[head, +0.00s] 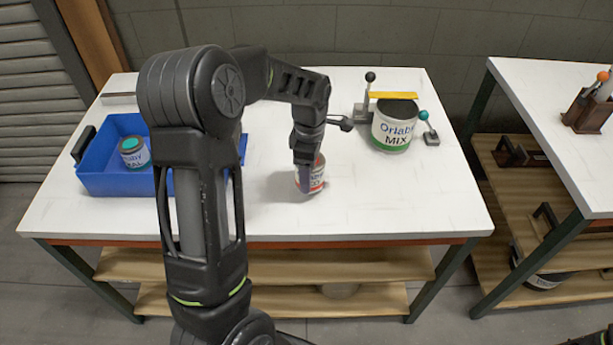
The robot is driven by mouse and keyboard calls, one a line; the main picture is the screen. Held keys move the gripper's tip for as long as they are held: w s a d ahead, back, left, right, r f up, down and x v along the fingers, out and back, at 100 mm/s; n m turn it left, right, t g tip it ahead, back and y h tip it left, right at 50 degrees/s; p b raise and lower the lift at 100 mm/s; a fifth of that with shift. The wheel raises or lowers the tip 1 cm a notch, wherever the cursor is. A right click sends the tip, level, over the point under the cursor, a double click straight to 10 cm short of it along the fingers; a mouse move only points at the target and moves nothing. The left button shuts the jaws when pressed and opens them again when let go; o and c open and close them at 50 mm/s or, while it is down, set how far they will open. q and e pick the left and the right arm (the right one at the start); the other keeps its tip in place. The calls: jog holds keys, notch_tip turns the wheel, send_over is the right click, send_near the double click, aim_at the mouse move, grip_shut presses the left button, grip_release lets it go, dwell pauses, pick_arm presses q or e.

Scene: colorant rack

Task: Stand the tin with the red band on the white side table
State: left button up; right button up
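The tin with the red band (318,178) is on the white-topped table in the middle, near its front edge. It looks upright, and whether it touches the tabletop is unclear. My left gripper (306,178) points down at this tin, with a finger in front of its label. The far finger is hidden, so its grip is unclear. A second white-topped table (545,95) stands at the right, apart from the middle one (400,205). My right gripper is not in view.
A blue tray (100,184) at the left holds a teal-lidded tin (134,153). A large green-banded MIX can (393,128) stands behind right, between two levers (364,95) (428,130). A wooden holder (588,108) stands on the right table; its front part is clear.

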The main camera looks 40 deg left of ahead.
pick_arm(q)
jog(key=shift+f, duration=1.85)
jog(key=shift+f, duration=0.1)
jog(key=o, duration=1.5)
notch_tip(320, 180, up, 12)
jog(key=shift+r, duration=0.15)
